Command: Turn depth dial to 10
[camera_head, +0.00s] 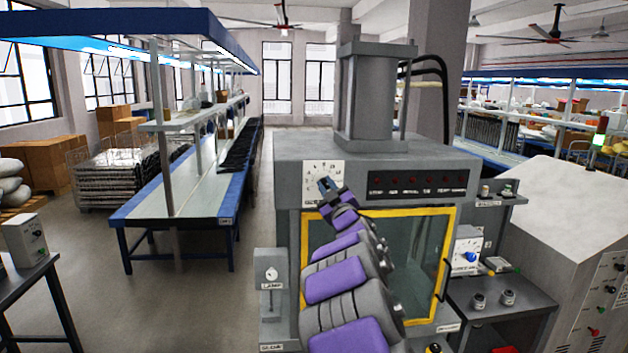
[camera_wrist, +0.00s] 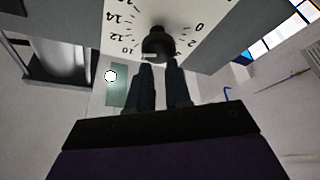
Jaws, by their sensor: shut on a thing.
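The depth dial is a dark round knob (camera_wrist: 158,44) on a white scale plate in the wrist view. The scale reads upside down there, with 10, 12 and 14 to the left and 0 to the right. My gripper (camera_wrist: 159,68) has both dark fingers closed on the knob from below in that view. In the head view the white plate (camera_head: 316,172) is at the machine's upper left, and my gripper (camera_head: 327,185) covers most of the knob.
A row of red indicators (camera_head: 417,181) lies right of the plate. Below is a yellow-framed glass door (camera_head: 425,255), partly behind my arm. A small box with a white knob (camera_head: 271,274) stands left, and another dial with a blue knob (camera_head: 470,256) stands right.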

